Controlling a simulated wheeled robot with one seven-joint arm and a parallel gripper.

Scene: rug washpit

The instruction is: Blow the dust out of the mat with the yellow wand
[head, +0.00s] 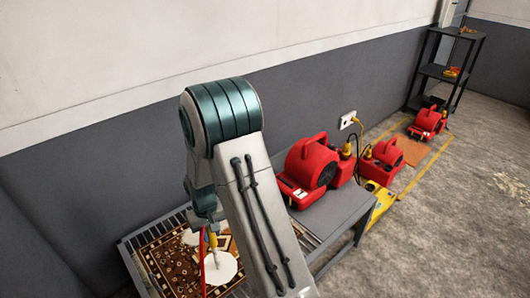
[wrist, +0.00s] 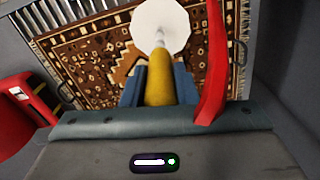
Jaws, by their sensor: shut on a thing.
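My gripper (wrist: 160,82) is shut on the yellow wand (wrist: 158,78), with one blue finger on each side of it. The wand's pale tip points down at a white round patch (wrist: 150,18) on the mat (wrist: 82,55); I cannot tell whether it touches. The mat is brown and cream patterned and also shows in the head view (head: 163,262). There, white patches (head: 221,270) that look like dust lie on it, and the wand (head: 213,241) stands over them. My arm hides the mat's right part.
The mat lies on a slatted metal rack (head: 128,252) by the wall. A red hose (wrist: 213,60) runs close beside the wand. A red blower (head: 308,170) sits on the grey table (head: 335,215) to the right. More red blowers and a black shelf (head: 441,70) stand farther back.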

